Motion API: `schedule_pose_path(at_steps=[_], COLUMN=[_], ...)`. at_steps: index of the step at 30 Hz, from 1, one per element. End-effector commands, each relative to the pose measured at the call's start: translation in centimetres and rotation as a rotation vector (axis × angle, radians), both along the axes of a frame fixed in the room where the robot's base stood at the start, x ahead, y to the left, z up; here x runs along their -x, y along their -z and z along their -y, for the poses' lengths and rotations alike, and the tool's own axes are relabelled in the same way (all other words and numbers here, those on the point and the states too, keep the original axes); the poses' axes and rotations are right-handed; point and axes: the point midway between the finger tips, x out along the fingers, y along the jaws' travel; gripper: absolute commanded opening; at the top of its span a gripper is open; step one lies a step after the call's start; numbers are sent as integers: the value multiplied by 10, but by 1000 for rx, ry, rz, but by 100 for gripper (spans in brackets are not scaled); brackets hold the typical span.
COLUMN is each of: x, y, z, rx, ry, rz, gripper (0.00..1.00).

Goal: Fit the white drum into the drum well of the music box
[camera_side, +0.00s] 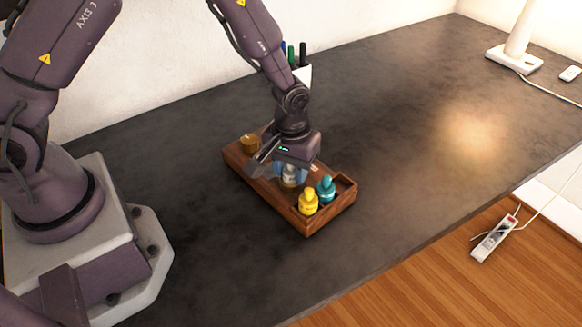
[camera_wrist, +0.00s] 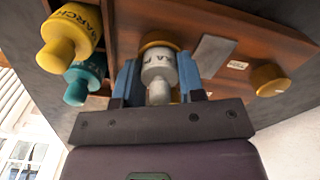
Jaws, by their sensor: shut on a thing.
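The music box (camera_side: 261,193) is a long brown wooden box on the dark table. My gripper (camera_side: 289,173) is over its middle, pointing down, with its blue fingers on both sides of the white drum (camera_side: 289,181). In the wrist view the white drum (camera_wrist: 158,67) sits between the fingertips, with dark lettering and a narrower knob towards my gripper. A brass-coloured round rim (camera_wrist: 160,40) shows right behind the drum's far end. I cannot tell whether the drum is inside that rim or just above it; the fingers and drum hide the opening.
A yellow drum (camera_side: 309,201) and a teal drum (camera_side: 326,188) stand at the box's near right end. A brass cylinder (camera_side: 250,143) is at the other end, and a flat grey plate (camera_wrist: 212,57) lies between. A pen holder (camera_side: 303,75) stands behind.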

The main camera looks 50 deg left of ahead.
Motion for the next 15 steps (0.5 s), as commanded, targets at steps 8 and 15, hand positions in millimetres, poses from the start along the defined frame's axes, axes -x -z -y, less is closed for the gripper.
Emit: schedule_pose_path(at_steps=[8, 15], x=[0, 0], y=[6, 14], z=[0, 0], rx=[0, 0], ry=[0, 1], rz=[-1, 1], gripper=[12, 12])
